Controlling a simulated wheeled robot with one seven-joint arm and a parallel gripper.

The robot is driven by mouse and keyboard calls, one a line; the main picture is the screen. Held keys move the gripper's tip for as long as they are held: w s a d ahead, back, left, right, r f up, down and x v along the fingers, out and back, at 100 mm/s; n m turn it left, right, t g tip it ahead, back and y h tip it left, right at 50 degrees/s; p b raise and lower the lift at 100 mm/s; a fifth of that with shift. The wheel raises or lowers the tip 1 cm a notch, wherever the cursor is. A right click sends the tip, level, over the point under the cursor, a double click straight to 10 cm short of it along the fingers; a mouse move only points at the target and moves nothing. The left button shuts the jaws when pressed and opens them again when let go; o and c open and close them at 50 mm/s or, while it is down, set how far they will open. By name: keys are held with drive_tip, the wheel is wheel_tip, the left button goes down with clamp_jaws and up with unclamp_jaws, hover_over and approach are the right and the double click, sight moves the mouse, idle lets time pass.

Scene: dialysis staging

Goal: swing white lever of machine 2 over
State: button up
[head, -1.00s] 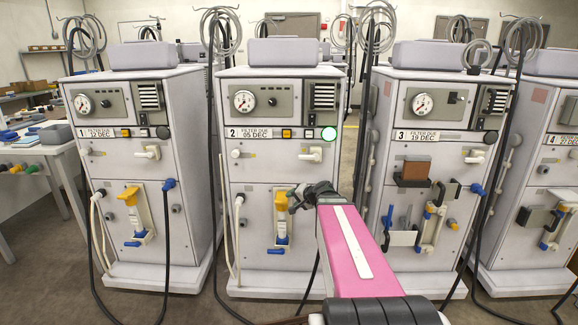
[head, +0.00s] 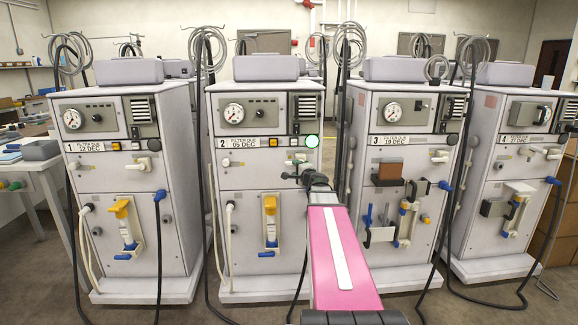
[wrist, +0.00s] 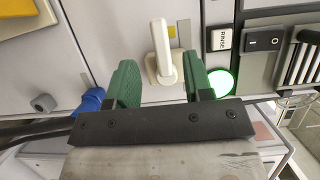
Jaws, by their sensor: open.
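Machine 2 (head: 254,190) stands left of centre in the head view, with its "2" label and a lit green lamp (head: 312,141). Its white lever (wrist: 160,50) shows clearly in the wrist view, the handle pointing up in that picture from a pivot near the jaws. In the wrist view my gripper (wrist: 158,66) is open, with one green finger on each side of the lever. The right finger is very close to it; I cannot tell whether they touch.
Near the lever are a RINSE button (wrist: 222,39), a black rocker switch (wrist: 263,42), a grey knob (wrist: 43,102) and a blue connector (wrist: 90,100). Machine 1 (head: 135,200) and machine 3 (head: 390,110) stand on either side, with dark hoses hanging between. The floor in front is open.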

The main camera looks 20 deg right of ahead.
sight(290, 164)
drive_tip(key=w, duration=0.4)
drive_tip(key=w+a, duration=0.1)
drive_tip(key=w, duration=0.2)
clamp_jaws()
